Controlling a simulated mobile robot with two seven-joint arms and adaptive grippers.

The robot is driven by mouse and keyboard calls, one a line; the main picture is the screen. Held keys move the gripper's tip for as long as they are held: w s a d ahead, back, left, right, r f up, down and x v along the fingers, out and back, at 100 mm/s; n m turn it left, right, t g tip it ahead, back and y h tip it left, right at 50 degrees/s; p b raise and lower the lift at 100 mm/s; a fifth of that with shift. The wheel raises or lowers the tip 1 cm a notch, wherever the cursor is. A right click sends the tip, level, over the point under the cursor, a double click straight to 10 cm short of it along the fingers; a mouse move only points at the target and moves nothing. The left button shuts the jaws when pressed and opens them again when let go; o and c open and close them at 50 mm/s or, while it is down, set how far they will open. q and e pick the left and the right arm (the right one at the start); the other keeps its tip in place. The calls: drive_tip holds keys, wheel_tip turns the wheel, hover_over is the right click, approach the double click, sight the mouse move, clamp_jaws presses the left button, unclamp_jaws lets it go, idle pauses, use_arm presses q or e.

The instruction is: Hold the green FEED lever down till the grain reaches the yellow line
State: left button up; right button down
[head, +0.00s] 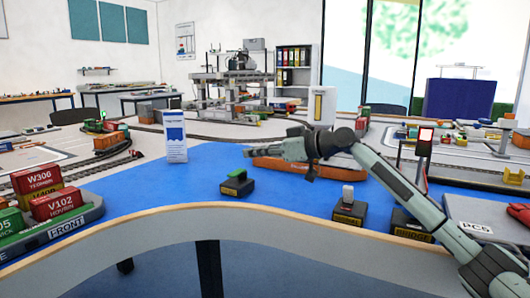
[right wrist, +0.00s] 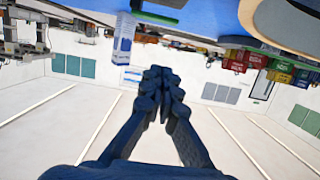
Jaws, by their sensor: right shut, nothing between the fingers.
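The green lever (head: 238,174) stands on a small dark box with a yellow label, on the blue table in the head view. A green bar at the top of the right wrist view (right wrist: 155,17) looks like the same lever. My right gripper (head: 250,153) is shut and empty, just above and to the right of the lever in the head view, apart from it in the picture. Its closed fingers show in the right wrist view (right wrist: 158,75). A white upright box with a yellowish strip (head: 322,106) stands behind my arm; I cannot make out grain or a yellow line. My left gripper is not in view.
An orange-brown hull (head: 285,166) lies behind my right arm. A grey-handled lever box (head: 348,209) and a box marked BRIDGE (head: 410,226) stand right of the green lever. A white-blue leaflet stand (head: 173,138) is at the back left. Labelled containers (head: 65,205) stand front left.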

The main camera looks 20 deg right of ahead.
sight(237, 173)
drive_tip(key=x, duration=0.4)
drive_tip(key=shift+r, duration=0.15)
wheel_tip(237, 173, down, 4)
drive_tip(key=shift+r, duration=0.2)
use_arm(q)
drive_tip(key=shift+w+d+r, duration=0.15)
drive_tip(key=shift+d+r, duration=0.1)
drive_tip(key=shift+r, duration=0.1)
use_arm(e)
drive_tip(key=shift+f, duration=0.4)
drive_tip(key=shift+w, duration=0.1)
